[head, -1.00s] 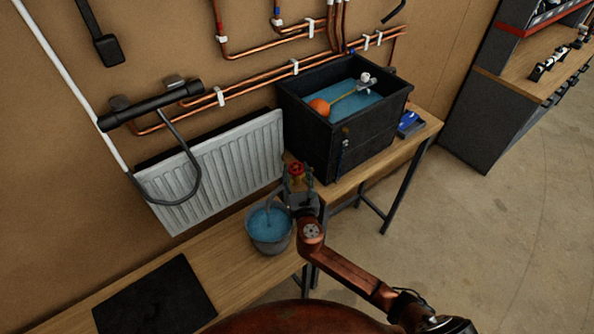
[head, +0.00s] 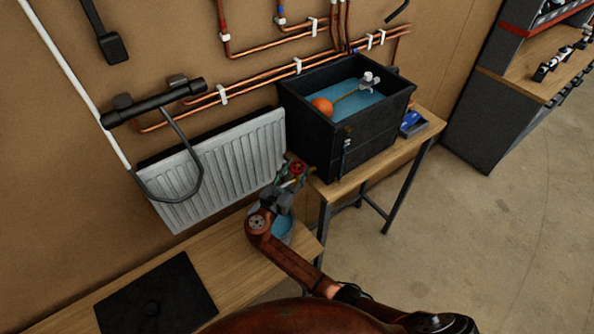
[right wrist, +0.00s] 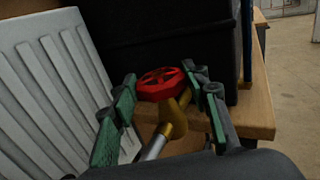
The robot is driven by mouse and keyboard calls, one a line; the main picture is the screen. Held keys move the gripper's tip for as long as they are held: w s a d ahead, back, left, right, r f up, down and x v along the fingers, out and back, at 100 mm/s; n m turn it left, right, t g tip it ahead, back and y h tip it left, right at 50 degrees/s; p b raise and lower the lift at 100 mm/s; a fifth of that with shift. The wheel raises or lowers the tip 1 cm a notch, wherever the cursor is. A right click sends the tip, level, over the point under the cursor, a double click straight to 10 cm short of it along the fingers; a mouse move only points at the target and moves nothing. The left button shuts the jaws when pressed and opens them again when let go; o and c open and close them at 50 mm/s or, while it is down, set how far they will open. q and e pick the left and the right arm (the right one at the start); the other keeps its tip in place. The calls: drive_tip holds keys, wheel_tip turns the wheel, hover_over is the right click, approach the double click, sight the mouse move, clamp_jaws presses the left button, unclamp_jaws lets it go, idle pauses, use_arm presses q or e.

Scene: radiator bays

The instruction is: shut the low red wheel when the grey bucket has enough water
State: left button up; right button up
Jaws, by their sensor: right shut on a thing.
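The low red wheel (head: 299,166) sits on a brass tap beside the radiator; it also shows in the right wrist view (right wrist: 160,84). My right gripper (head: 292,176) is shut on the wheel, with a green-padded finger on each side of it in the right wrist view (right wrist: 161,88). The grey bucket (head: 291,239) stands on the low wooden bench below, mostly hidden behind my right arm. Some blue water (head: 281,227) shows in it, but its level against the rim and any stream from the tap are hidden. My left gripper is not in view.
A black tank (head: 316,130) with blue water and an orange float (head: 321,105) stands on a wooden table (head: 427,127). A white radiator (head: 215,170) hangs behind the bench. A black mat (head: 155,300) lies on the bench at left. The floor at right is clear.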

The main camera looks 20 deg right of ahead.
idle(0.4)
drive_tip(key=o, duration=1.2)
drive_tip(key=shift+c, duration=0.2)
drive_tip(key=v, duration=1.2)
drive_tip(key=shift+w+a, duration=0.1)
